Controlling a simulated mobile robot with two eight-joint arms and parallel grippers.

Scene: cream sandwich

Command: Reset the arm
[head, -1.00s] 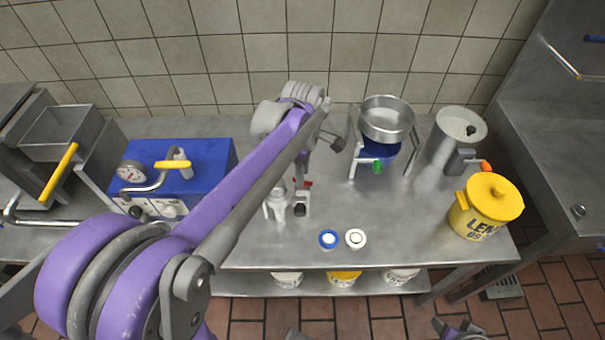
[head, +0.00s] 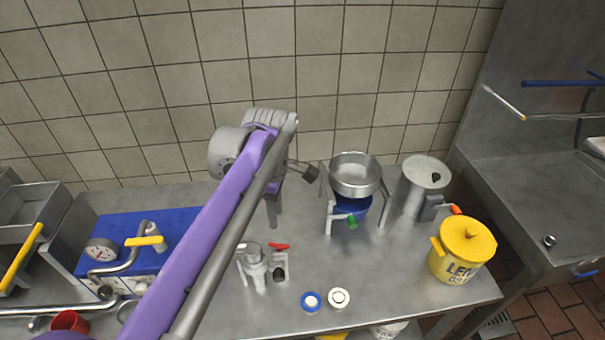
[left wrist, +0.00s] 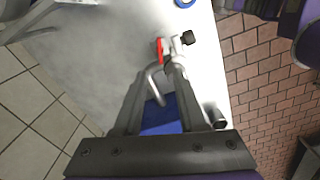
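My left arm reaches in from the lower left in the head view. Its gripper (head: 274,222) hangs fingers-down over the back of the steel table (head: 390,265), behind a grey metal device (head: 257,268) with a red lever. In the left wrist view the two fingers of my left gripper (left wrist: 161,76) stand apart, with no object clearly held between them. The red lever (left wrist: 160,50) shows just beyond the tips, and a blue box (left wrist: 160,115) shows past the fingers. My right gripper is not in view.
The blue box with a gauge (head: 103,249) stands left. A steel pan (head: 354,175) on a stand, a metal canister (head: 424,185) and a yellow lidded pot (head: 463,250) stand right. Two small round lids (head: 339,298) lie near the front edge. A tiled wall is behind.

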